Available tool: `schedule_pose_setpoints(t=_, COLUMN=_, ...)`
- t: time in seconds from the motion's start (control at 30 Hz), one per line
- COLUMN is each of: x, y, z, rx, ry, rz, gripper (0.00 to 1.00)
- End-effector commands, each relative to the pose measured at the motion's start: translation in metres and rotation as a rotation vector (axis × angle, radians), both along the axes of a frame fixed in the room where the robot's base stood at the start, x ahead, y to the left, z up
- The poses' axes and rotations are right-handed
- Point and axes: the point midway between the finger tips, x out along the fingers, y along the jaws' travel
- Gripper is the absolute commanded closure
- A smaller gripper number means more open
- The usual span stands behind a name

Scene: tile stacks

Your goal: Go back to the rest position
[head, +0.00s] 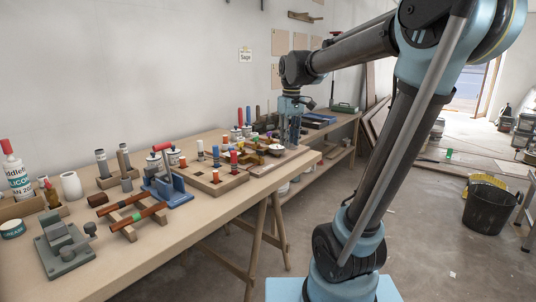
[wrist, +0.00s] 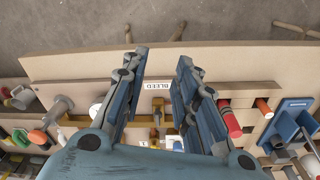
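My gripper (head: 290,138) is at the end of my raised, bent arm, over the far part of the workbench (head: 215,222). In the wrist view my gripper (wrist: 160,62) has its two blue fingers spread apart, with nothing held between them. Below the gap are a board with a white label reading "BLEED" (wrist: 165,85) and a small brass-coloured piece (wrist: 157,106). In the head view the fingertips are small, and their exact height above the bench is hard to tell.
A wooden tray with coloured pegs (head: 216,187) and a blue stand (head: 172,190) are left of the gripper. A grey vise-like block (head: 64,250) and a white bottle (head: 16,178) stand nearer. A black bucket (head: 486,207) is on the floor at right.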

Motion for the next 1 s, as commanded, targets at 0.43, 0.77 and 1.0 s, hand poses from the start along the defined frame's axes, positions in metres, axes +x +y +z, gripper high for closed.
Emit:
schedule_pose_setpoints(t=0.43, x=-0.111, y=-0.071, z=-0.082, rx=0.026, ry=-0.058, rz=-0.286, gripper=0.72)
schedule_pose_setpoints(t=0.77, x=-0.182, y=-0.102, z=-0.161, rx=0.047, ry=-0.1, rz=-0.489, gripper=0.72)
schedule_pose_setpoints(t=1.0, x=-0.21, y=-0.113, z=-0.2, rx=0.056, ry=-0.121, rz=-0.581, gripper=0.72)
